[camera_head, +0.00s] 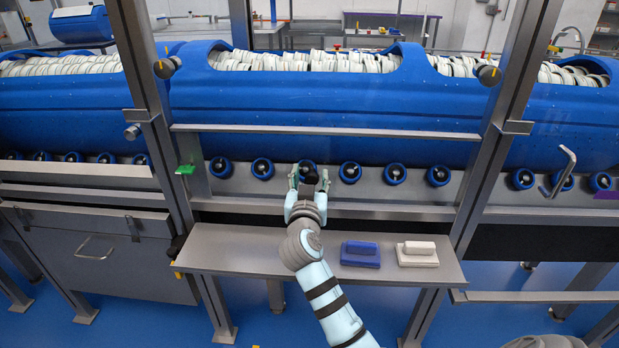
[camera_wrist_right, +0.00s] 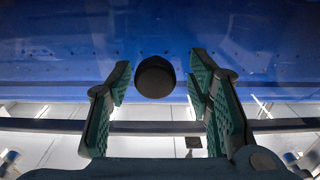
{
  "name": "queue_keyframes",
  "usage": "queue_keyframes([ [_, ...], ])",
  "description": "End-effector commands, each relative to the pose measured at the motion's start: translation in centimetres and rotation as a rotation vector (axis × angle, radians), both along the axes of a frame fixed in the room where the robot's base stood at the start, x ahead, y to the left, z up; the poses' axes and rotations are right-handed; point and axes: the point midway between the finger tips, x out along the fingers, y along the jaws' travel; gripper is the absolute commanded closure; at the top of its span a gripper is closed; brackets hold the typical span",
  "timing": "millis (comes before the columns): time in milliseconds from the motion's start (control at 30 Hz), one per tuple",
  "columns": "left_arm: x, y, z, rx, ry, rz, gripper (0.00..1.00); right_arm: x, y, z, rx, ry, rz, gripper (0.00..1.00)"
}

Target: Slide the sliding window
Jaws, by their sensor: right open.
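The sliding window is a clear pane that is hard to see, between two upright metal posts in the head view; a horizontal metal rail (camera_head: 325,131) crosses its opening. My right gripper (camera_head: 309,178) reaches up to the front of the machine, below this rail. Its two green-padded fingers are open. In the wrist view, a dark rounded knob (camera_wrist_right: 155,77) shows between the open fingertips (camera_wrist_right: 158,78), with a gap on each side. I cannot tell whether this knob is fixed to the pane. My left gripper is out of view.
A metal shelf (camera_head: 220,252) below holds a blue block (camera_head: 360,254) and a white block (camera_head: 417,254). Large blue tubs (camera_head: 330,100) of white discs stand behind the frame above blue rollers (camera_head: 350,172). A green part (camera_head: 185,169) sits by the left post.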

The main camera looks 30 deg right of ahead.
Motion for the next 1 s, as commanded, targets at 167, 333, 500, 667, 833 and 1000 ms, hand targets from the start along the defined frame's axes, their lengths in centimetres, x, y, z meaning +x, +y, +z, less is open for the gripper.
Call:
queue_keyframes([
  [167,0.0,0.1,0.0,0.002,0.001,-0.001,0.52,-2.1,1.7,-0.1,0.004,0.001,0.001,0.53],
  [333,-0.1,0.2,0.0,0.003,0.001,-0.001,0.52,-4.8,4.0,-0.2,0.004,0.002,0.004,0.53],
  [500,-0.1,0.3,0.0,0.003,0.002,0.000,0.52,-5.8,4.7,0.0,0.001,0.001,0.002,0.53],
  [667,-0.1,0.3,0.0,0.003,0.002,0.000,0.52,-5.8,4.7,0.0,0.000,0.001,0.002,0.53],
  [833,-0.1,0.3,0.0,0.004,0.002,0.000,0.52,-5.7,4.7,0.0,0.000,0.001,0.002,0.53],
  [1000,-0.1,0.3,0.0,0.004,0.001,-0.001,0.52,-5.7,4.7,0.0,0.000,0.001,0.002,0.53],
])
